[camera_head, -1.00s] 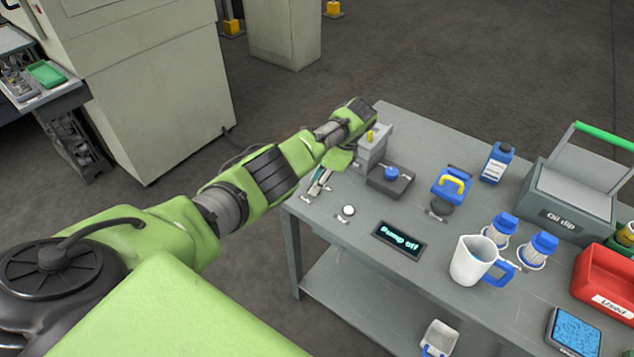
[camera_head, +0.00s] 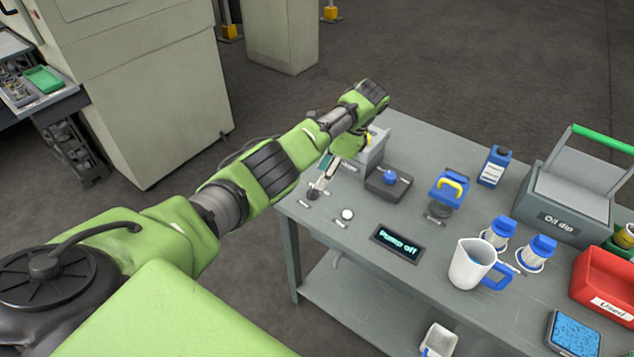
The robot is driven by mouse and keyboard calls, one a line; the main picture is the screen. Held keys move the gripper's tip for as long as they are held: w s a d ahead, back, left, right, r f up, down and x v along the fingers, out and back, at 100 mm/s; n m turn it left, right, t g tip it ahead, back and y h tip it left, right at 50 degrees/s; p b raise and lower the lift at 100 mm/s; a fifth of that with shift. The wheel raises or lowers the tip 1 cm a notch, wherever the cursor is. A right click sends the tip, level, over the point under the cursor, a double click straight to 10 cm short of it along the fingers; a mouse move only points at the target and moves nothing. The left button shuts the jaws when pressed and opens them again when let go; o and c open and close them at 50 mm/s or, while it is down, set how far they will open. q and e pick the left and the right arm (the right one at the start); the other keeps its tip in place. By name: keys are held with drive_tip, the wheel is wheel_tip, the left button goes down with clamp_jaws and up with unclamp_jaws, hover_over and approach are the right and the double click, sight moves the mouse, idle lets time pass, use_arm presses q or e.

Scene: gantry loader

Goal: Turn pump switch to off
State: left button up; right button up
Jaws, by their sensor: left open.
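A display (camera_head: 398,243) on the grey table reads "Pump off". A small dark knob (camera_head: 313,194) sits at the table's left corner; it may be the pump switch, but its label is too small to read. A round white button (camera_head: 347,213) is just right of it. My left gripper (camera_head: 322,183) points down right above the dark knob, jaws open, nothing seen between them. I cannot tell whether it touches the knob, and the knob's setting is unclear. My forearm and wrist partly cover the grey box behind. My right gripper is not in view.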

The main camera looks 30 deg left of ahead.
use_arm(q)
drive_tip(key=v, duration=0.5)
drive_tip(key=shift+d+r, duration=0.1)
drive_tip(key=shift+r, duration=0.2)
